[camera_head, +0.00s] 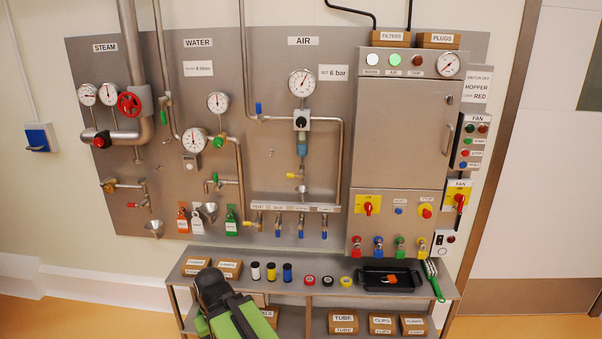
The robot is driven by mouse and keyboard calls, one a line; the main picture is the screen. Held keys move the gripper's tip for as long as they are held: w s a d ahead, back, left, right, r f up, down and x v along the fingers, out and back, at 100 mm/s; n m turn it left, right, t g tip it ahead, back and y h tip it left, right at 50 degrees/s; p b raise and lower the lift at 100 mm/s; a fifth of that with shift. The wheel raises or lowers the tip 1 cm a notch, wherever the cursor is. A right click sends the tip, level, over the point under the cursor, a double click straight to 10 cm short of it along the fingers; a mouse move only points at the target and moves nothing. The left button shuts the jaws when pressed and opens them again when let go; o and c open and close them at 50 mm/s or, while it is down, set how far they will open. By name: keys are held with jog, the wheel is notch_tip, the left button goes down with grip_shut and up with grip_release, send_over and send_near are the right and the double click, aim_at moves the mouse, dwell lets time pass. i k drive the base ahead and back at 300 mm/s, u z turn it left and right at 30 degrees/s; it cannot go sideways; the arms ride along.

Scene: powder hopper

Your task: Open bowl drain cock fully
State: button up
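On the AIR section of the wall panel, a blue-tinted filter bowl (302,149) hangs under a regulator with a black knob. Below the bowl, a small cock with a yellow lever (293,176) sits on the down pipe; its lever points to the left, roughly level. No label reading bowl drain can be made out. My gripper (212,287) is at the bottom of the view, in front of the bench, well below and left of this cock and apart from it. Its fingers are not clear, so its opening cannot be told.
Several blue-handled valves (301,234) line the strip below the cock. A pressure gauge (303,82) is above the bowl. A steel cabinet (402,128) stands to the right. The bench (330,288) holds boxes, rolls and a black tray (378,281). The panel around the yellow lever is mostly clear.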

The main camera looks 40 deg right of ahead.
aim_at(300, 175)
jog(key=i, duration=0.9)
